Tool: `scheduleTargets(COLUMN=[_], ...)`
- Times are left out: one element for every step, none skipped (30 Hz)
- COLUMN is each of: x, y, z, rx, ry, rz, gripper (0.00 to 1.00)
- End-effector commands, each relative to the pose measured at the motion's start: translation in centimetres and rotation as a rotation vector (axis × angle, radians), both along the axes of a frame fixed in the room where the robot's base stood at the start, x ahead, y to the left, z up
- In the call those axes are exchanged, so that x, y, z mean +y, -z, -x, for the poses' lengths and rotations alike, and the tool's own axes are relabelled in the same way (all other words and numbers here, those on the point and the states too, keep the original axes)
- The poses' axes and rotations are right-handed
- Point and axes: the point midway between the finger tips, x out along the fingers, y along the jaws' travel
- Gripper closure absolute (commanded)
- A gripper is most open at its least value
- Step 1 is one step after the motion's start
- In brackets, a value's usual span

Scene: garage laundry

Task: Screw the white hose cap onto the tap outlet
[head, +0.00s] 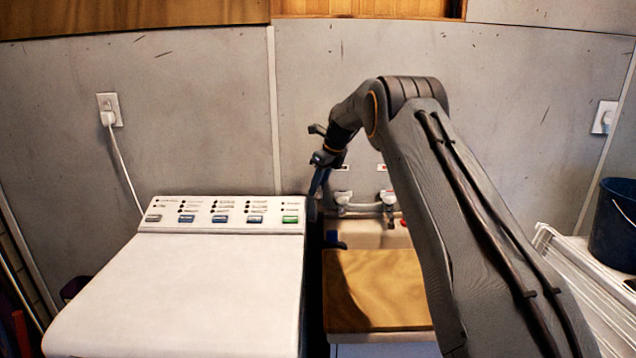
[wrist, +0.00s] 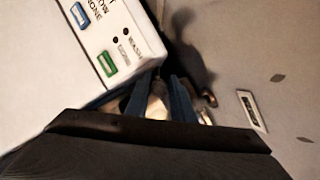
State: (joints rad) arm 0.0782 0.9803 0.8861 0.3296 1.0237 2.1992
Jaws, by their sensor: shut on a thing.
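My gripper (head: 317,188) is beside the washer's back right corner, fingers pointing down. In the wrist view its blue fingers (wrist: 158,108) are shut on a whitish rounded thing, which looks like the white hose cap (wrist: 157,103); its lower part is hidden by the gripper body. The cap cannot be made out in the head view. Two metal taps are on the back wall, a left one (head: 344,201) close to the right of my gripper and a right one (head: 389,203). Brass-coloured metal (wrist: 208,98) shows right of the fingers in the wrist view. Cap and outlet contact cannot be told.
The white washer (head: 180,290) with its button panel fills the left. A wooden board (head: 372,290) lies over the sink below the taps. A small blue thing (head: 334,240) is at the sink's left. A dark bucket (head: 613,225) and white rack (head: 585,285) stand right.

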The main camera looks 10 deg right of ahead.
Motion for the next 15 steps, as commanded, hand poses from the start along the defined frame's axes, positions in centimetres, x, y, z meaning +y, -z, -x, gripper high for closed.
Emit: scheduleTargets(x=[0.48,0.46,0.46,0.45,0.43,0.43,0.44,0.44,0.44,0.45,0.44,0.44,0.45,0.45,0.46], y=[0.01,0.04,0.06,0.11,0.15,0.19,0.24,0.29,0.34,0.38,0.4,0.42,0.43,0.43,0.44], z=[0.52,0.53,0.52,0.5,0.46,0.45,0.44,0.42,0.41,0.4,0.4,0.39,0.38,0.38,0.38], rx=[0.014,0.015,0.014,0.015,0.015,0.015,0.015,0.015,0.015,0.015,0.015,0.015,0.015,0.015,0.015], ry=[0.045,0.077,0.115,0.14,0.161,0.182,0.194,0.204,0.209,0.211,0.211,0.211,0.21,0.21,0.21], rz=[-0.004,-0.003,-0.003,-0.003,-0.002,-0.002,-0.002,-0.003,-0.004,-0.003,-0.003,-0.004,-0.004,-0.004,-0.004], gripper=[1.0,1.0,1.0,1.0,1.0,1.0,1.0,1.0,1.0,1.0,1.0,1.0,1.0,1.0,1.0])
